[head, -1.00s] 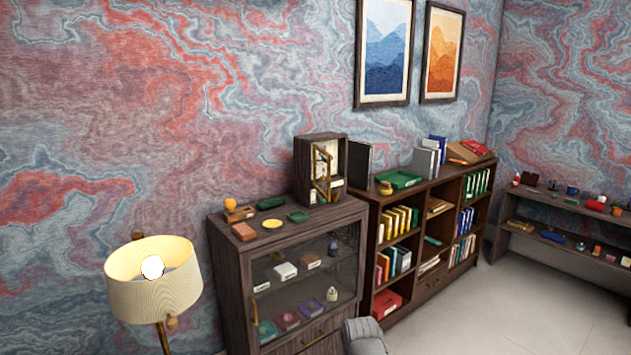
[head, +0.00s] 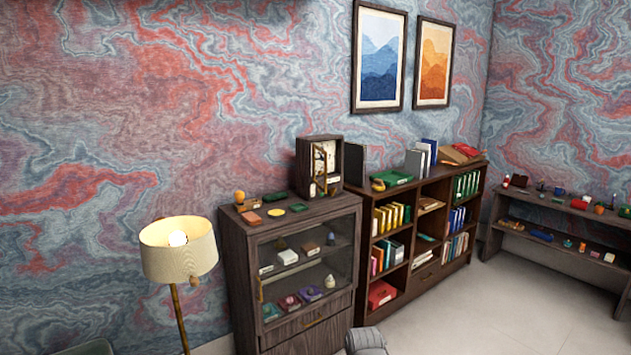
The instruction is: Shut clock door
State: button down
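The clock (head: 303,165) is a dark wooden box standing upright on top of the glass-fronted cabinet. Its pale face (head: 331,157) is turned to the front right. My gripper is not in view.
The cabinet (head: 237,260) has small items on top, left of the clock. A floor lamp (head: 180,250) stands front left. Open floor (head: 500,315) lies right.

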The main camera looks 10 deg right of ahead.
aim_at(325, 189)
jog(key=k, duration=0.6)
jog(key=z, duration=0.3)
jog(key=i, duration=0.7)
jog(key=z, duration=0.5)
jog(key=i, duration=1.45)
jog(key=u, duration=0.7)
